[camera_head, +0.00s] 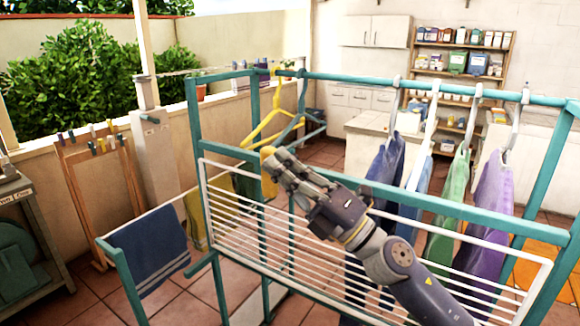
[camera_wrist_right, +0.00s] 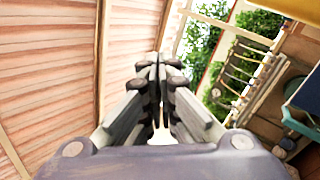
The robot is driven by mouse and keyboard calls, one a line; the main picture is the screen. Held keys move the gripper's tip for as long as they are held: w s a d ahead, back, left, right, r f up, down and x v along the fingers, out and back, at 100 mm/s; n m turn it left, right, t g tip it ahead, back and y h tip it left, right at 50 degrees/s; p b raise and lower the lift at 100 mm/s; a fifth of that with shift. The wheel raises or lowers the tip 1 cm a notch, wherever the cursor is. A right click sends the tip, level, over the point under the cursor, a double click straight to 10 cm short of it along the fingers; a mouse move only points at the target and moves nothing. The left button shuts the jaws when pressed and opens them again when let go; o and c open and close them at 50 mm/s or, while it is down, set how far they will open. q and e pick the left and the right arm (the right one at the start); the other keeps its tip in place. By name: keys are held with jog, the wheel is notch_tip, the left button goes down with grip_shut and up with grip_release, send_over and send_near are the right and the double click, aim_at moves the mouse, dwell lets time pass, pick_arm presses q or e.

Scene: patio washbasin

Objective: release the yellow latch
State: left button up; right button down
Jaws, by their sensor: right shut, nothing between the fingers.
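A small yellow piece (camera_head: 267,152), which looks like the latch, shows at the teal rack's middle bar, right at the tips of my right gripper (camera_head: 272,160). The gripper partly hides it, and I cannot tell whether they touch. My right gripper's fingers are shut with nothing between them; they also meet in the wrist view (camera_wrist_right: 155,75). A blurred yellow edge (camera_wrist_right: 300,8) crosses that view's top right corner; I cannot tell what it belongs to. My left gripper is not in view.
The teal rack (camera_head: 440,205) carries a white wire panel (camera_head: 252,243) below my gripper. A yellow hanger (camera_head: 262,128) hangs just above it. Several garments on white hangers, including a purple one (camera_head: 487,205), hang at right. A blue towel (camera_head: 150,250) hangs at lower left.

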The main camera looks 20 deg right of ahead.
jog(key=d+n+g+h, duration=0.8)
jog(key=d+n+g, duration=0.1)
jog(key=d+n, duration=0.4)
jog(key=shift+w+f+n, duration=0.2)
jog(key=shift+w+n, duration=0.15)
jog(key=shift+n, duration=0.05)
jog(key=r+p+x, duration=0.1)
jog(key=p+x, duration=0.3)
jog(key=x, duration=0.9)
jog(key=shift+w+a+p, duration=0.3)
jog(key=shift+w+a, duration=0.05)
jog(key=shift+w, duration=0.25)
